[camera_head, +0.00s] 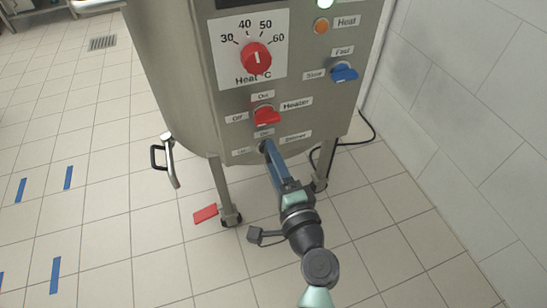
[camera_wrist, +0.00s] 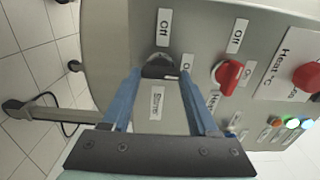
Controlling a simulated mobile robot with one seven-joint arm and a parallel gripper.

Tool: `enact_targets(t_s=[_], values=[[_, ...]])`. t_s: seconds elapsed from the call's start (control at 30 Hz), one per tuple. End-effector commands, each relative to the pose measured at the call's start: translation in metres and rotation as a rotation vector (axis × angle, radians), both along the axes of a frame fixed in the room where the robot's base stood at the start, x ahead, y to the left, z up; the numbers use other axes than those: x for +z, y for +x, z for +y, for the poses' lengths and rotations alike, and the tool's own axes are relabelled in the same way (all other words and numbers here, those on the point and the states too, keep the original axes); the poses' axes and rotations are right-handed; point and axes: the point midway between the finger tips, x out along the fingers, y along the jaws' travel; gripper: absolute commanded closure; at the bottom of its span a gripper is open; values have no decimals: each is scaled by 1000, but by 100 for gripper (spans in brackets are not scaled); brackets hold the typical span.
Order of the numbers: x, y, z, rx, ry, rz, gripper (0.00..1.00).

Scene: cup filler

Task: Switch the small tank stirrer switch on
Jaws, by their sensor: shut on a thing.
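The small tank stirrer switch (camera_wrist: 159,66) is a dark knob on the metal tank front, with an "Off" label (camera_wrist: 164,27) and a "Stirrer" label (camera_wrist: 156,103) beside it. My gripper (camera_wrist: 160,76) has its two blue fingers on either side of this knob and is shut on it. In the head view my gripper (camera_head: 266,144) reaches the low front of the tank (camera_head: 185,90), below the red heater switch (camera_head: 267,115), and largely hides the stirrer switch. I cannot tell which way the knob points.
A red heat dial (camera_head: 256,58) and a blue fast/slow switch (camera_head: 344,72) sit higher on the panel. A tank leg (camera_head: 224,190) stands left of my gripper, with a red piece (camera_head: 205,214) on the floor. A tiled wall (camera_head: 470,100) is at right.

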Motion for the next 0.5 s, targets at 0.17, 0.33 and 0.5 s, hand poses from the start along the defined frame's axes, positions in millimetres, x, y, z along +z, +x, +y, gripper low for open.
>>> enact_targets(t_s=[0.17,0.33,0.5], values=[[-1,-1,0,0,14,6,96],[-1,-1,0,0,15,6,96],[-1,-1,0,0,14,6,29]])
